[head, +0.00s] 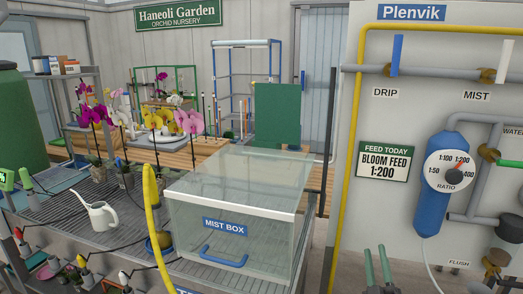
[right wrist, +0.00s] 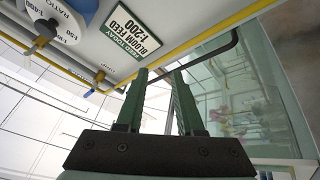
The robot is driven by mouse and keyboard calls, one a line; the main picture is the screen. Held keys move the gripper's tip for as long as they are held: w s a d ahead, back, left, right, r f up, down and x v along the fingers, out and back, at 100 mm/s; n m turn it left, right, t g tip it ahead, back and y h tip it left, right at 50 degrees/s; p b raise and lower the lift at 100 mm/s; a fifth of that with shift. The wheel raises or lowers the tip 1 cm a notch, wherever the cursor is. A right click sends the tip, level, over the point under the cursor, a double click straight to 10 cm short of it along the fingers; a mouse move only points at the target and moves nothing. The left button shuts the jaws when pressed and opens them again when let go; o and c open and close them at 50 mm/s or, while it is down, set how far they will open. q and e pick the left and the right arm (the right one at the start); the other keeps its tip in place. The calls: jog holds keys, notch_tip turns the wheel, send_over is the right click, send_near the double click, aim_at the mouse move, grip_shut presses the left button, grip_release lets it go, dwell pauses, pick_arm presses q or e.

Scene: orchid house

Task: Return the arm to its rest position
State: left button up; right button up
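My right gripper (head: 377,265) shows at the bottom of the head view, its two green fingers pointing up in front of the grey feed panel. In the right wrist view the green fingers (right wrist: 161,92) stand apart with nothing between them, so it is open and empty. It is right of the clear mist box (head: 240,190) and below the feed sign (head: 385,162), apart from both in the head view. The rest of my right arm is hardly visible. My left gripper is not in view.
The panel carries grey pipes, valve levers, a yellow pipe (head: 352,110) and a blue ratio doser (head: 432,190). The slatted bench holds a white watering can (head: 102,217), potted orchids and several small tools. A yellow hose (head: 152,215) rises left of the mist box.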

jog(key=s+a+f+g+y, duration=0.25)
jog(key=s+f, duration=0.35)
jog(key=f, duration=0.4)
jog(key=s+a+f+m+g+y, duration=0.1)
jog(key=s+a+f+m+g, duration=0.1)
jog(key=s, duration=0.7)
jog(key=s+a+f+m+g, duration=0.1)
jog(key=s+a+f+g, duration=0.3)
jog(key=s+f, duration=0.3)
jog(key=s+a+f+m+g+y+p, duration=0.1)
jog(key=s+a+f+m+g, duration=0.1)
jog(key=s, duration=1)
notch_tip(320, 180, down, 3)
jog(key=a+g, duration=0.1)
jog(key=g, duration=0.1)
jog(key=shift+a+m+g+y, duration=0.3)
jog(key=shift+a+g+y, duration=0.05)
jog(key=shift+a, duration=0.05)
jog(key=shift+w, duration=0.1)
